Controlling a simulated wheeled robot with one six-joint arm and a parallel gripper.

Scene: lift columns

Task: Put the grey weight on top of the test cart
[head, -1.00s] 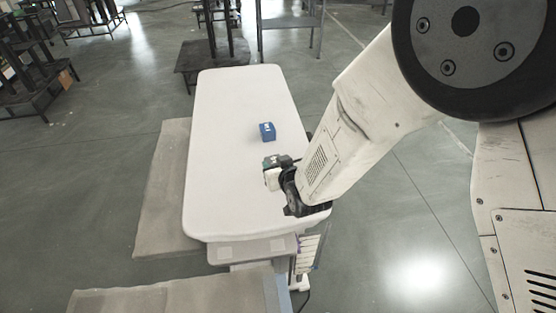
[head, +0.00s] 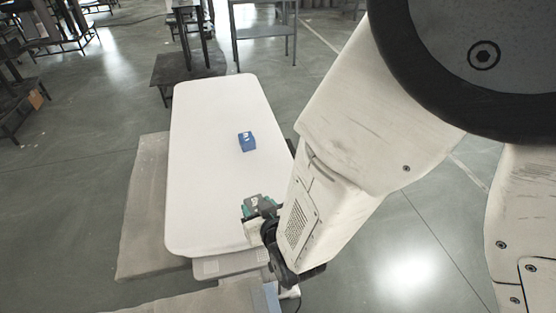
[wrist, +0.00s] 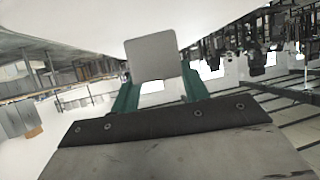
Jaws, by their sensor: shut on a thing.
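The grey weight (wrist: 152,56) is a flat-faced grey block between the green fingers of my gripper in the wrist view. In the head view my gripper (head: 259,208) is shut on the weight (head: 257,201), which is partly hidden by the fingers. The test cart (head: 205,180) appears to be the long white-topped piece with rounded corners at the centre left. My gripper is over its near right edge in the picture. I cannot tell the height of the weight above the top.
A blue block (head: 247,141) stands on the white top, farther from me than my gripper. The rest of the top is clear. A flat mat or board (head: 143,215) lies along its left side. Dark metal stands (head: 188,65) are at the back.

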